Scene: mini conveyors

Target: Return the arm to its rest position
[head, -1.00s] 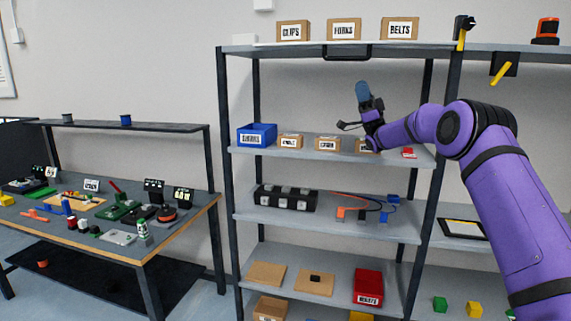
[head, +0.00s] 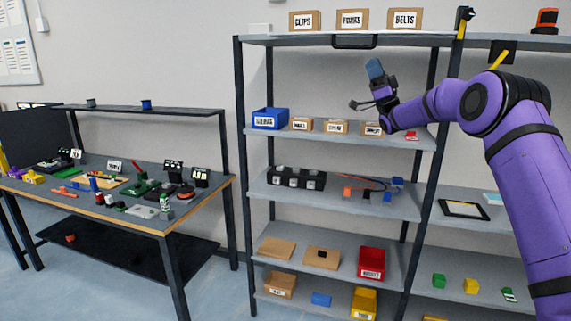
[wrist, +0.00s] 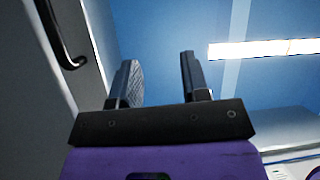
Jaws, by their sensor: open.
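My purple arm reaches in from the right in the head view and bends at a black-banded elbow. My gripper (head: 368,86) points up in front of the metal shelving unit (head: 239,170), between its top board and the board below. In the wrist view my gripper (wrist: 159,80) shows two dark fingers standing apart with nothing between them. It is open and empty. Part of the small boxes behind the wrist is hidden by the arm.
The shelf holds a blue bin (head: 269,119), small labelled boxes (head: 335,127) and a red bin (head: 371,263). A workbench (head: 130,216) with many small parts stands at the left. Open floor lies in front of it. A dark handle (wrist: 62,35) is close by in the wrist view.

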